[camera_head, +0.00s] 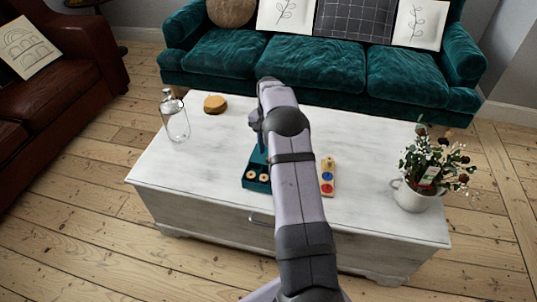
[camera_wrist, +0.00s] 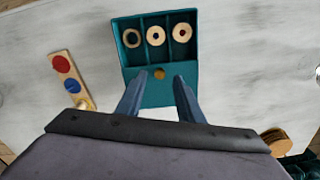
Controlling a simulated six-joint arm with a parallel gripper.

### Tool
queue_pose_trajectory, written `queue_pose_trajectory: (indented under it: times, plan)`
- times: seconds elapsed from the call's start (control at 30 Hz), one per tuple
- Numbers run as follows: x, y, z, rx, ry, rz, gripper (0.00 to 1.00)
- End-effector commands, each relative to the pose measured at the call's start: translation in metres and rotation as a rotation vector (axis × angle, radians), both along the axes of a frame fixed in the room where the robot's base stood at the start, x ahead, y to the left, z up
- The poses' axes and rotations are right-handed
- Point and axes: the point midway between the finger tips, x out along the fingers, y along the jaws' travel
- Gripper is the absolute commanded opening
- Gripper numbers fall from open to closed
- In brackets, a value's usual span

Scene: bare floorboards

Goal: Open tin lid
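The teal tin (camera_head: 256,184) stands on the white chest, partly hidden behind my arm in the head view. In the wrist view, the tin (camera_wrist: 128,58) shows open compartments with three round, ring-like pieces. The fingertips are hidden in the head view.
A wooden board with coloured discs (camera_head: 327,178) lies to the tin's right. A round wooden piece (camera_head: 215,104) and a glass bottle (camera_head: 175,120) stand to the left. A potted plant (camera_head: 418,193) is at the chest's right end. A teal sofa (camera_head: 310,65) stands behind.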

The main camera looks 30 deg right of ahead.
Motion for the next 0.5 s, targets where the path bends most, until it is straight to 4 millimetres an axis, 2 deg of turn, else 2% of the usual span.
queue_pose_trajectory:
  times: [0.03,0.2,0.5]
  plan:
    - [0.001,0.000,0.010,-0.001,-0.004,0.000,0.34]
    - [0.001,0.000,0.029,-0.001,-0.003,0.000,0.34]
    - [0.000,0.000,0.039,0.000,-0.001,0.000,0.34]
